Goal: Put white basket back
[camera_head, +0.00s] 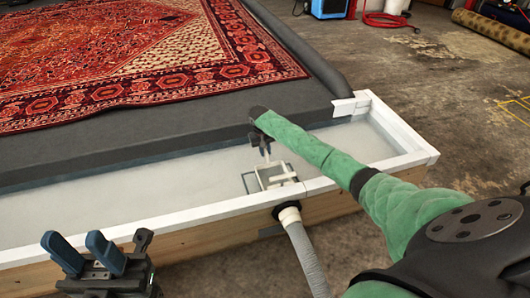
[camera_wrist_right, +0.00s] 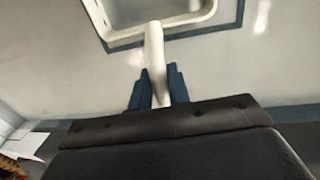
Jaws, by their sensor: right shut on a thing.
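The white basket (camera_head: 275,178) is a small box-shaped basket with a handle. It is at the front wall of the wash pit, over or in a dark-edged square opening (camera_head: 247,184); I cannot tell whether it is seated or held just above. My right gripper (camera_head: 265,150) is shut on the basket's handle. In the right wrist view the white handle (camera_wrist_right: 154,60) runs between the blue fingers (camera_wrist_right: 155,88) to the basket rim (camera_wrist_right: 205,22). My left gripper (camera_head: 75,240) is open and empty at the lower left, in front of the pit wall.
The pit has a white-topped wooden rim (camera_head: 215,210) and a pale wet floor (camera_head: 130,190). A grey hose (camera_head: 305,255) joins the outer wall just below the basket. A red patterned rug (camera_head: 150,55) lies on a dark platform behind. Concrete floor is open at the right.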

